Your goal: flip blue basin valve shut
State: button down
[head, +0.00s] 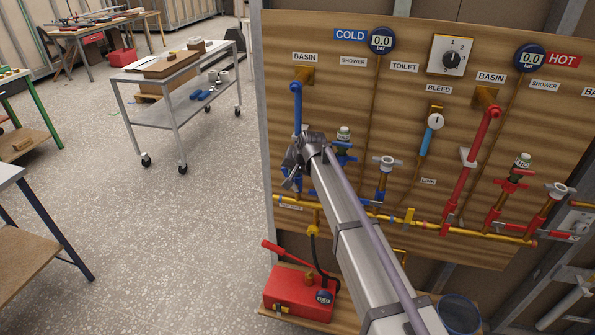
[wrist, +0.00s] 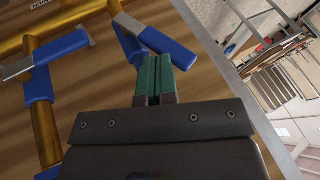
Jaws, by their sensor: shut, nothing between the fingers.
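The blue cold basin pipe (head: 297,112) runs down the board under the BASIN label. The basin valve (head: 289,183) at its lower end is mostly hidden behind my gripper (head: 301,158) in the head view. In the wrist view, a blue valve handle with a grey section (wrist: 163,45) lies just beyond the tips of my gripper (wrist: 154,62). It appears to be the basin valve. The green-padded fingers are shut with nothing between them. The tips overlap the handle in the picture, and I cannot tell whether they touch it.
A neighbouring blue valve lever (wrist: 60,48) sits on a brass pipe at the left of the wrist view. A red pump box (head: 298,291) stands below. Floor left of the board is open.

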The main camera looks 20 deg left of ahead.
jog(key=shift+d, duration=0.15)
jog(key=shift+w+d+f, duration=0.1)
jog(key=shift+d, duration=0.65)
jog(key=w+d+p+v, duration=0.1)
jog(key=p+v, duration=0.9)
jog(key=v, duration=0.3)
jog(key=shift+p, duration=0.35)
jog(key=shift+f, duration=0.15)
